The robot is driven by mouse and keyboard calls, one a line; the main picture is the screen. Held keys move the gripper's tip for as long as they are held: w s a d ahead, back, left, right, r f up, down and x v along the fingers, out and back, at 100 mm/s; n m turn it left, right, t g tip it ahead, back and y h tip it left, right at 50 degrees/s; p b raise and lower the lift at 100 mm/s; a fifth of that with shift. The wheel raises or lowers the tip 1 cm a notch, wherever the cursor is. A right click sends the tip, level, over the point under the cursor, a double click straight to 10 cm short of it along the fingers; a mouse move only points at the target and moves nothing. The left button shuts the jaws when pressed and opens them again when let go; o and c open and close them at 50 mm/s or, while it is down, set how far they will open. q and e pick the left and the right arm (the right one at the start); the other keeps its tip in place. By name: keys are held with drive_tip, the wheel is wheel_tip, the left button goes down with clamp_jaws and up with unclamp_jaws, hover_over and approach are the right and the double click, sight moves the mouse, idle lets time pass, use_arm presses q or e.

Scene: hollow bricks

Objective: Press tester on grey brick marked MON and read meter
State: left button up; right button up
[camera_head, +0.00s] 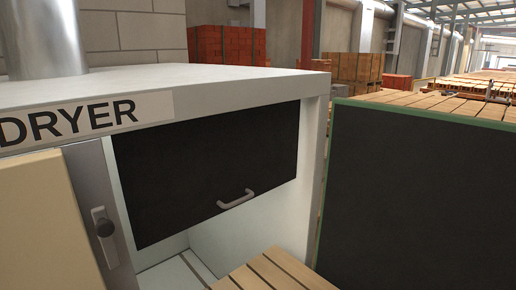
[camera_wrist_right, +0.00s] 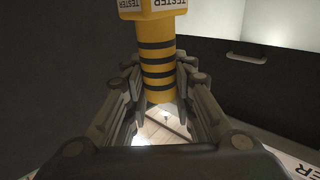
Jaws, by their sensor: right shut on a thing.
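The tester (camera_wrist_right: 158,65) is a yellow handle with dark bands and a block lettered TESTER at the top of the right wrist view. My right gripper (camera_wrist_right: 160,100) is shut on its banded part. The tester's tip and its meter face cannot be made out. No grey brick marked MON can be made out in either view. My left gripper is in neither view, and the head view shows no gripper.
The dryer (camera_head: 90,106) has a hanging dark flap (camera_head: 215,170) with a handle, with an opening beneath it. A slatted wooden surface (camera_head: 270,272) lies below. A dark green-edged panel (camera_head: 420,190) stands at right. Red bricks (camera_head: 230,45) are stacked behind.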

drive_tip(key=shift+s+r, duration=0.2)
drive_tip(key=shift+s, duration=0.05)
idle(0.6)
